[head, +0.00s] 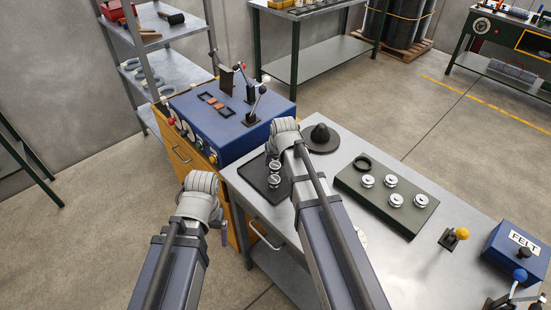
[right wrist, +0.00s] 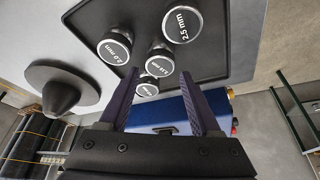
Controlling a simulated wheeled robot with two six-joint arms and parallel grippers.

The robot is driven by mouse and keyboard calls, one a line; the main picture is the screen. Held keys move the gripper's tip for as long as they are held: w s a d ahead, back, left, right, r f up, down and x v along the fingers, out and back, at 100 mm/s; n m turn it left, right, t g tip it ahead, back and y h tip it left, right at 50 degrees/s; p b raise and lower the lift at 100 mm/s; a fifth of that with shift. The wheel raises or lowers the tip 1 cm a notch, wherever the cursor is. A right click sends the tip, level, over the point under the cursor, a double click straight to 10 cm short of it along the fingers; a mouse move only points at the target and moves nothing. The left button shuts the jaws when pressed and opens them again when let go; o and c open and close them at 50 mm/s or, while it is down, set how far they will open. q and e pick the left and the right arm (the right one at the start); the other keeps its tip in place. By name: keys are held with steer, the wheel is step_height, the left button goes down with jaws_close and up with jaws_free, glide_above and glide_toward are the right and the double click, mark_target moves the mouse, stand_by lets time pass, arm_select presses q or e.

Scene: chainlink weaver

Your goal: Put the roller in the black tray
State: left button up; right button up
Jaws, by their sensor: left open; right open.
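The black tray (head: 253,174) lies at the left end of the metal table, partly hidden by my right arm. In the right wrist view the black tray (right wrist: 222,58) holds several silver rollers with dark bodies, including a 2.5 mm roller (right wrist: 182,24) and a 2.0 mm roller (right wrist: 115,47). My right gripper (right wrist: 160,74) is open and empty, with its fingers pointing towards the rollers. More rollers (head: 392,180) stand on a dark green board (head: 352,181) to the right. My left gripper (head: 222,234) is open, mostly hidden beneath its wrist, left of the table.
A blue machine (head: 230,128) with levers stands behind the tray. A black cone with a brim (head: 320,137) and a black ring (head: 362,162) are near the board. A yellow-knobbed lever (head: 458,236) and blue FELT box (head: 518,250) are at right.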

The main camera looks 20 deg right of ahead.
steer(key=p+v, duration=0.8)
steer(key=v, duration=0.1)
steer(key=s+a+n+g, duration=0.2)
steer(key=s+a, duration=0.4)
steer(key=s, duration=0.3)
steer(key=s+a+f+n+g+h, duration=0.1)
steer(key=s+a+n+g, duration=0.1)
steer(key=s+a, duration=0.5)
steer(key=s, duration=0.3)
steer(key=shift+f+g, duration=0.15)
steer(key=shift+g, duration=0.25)
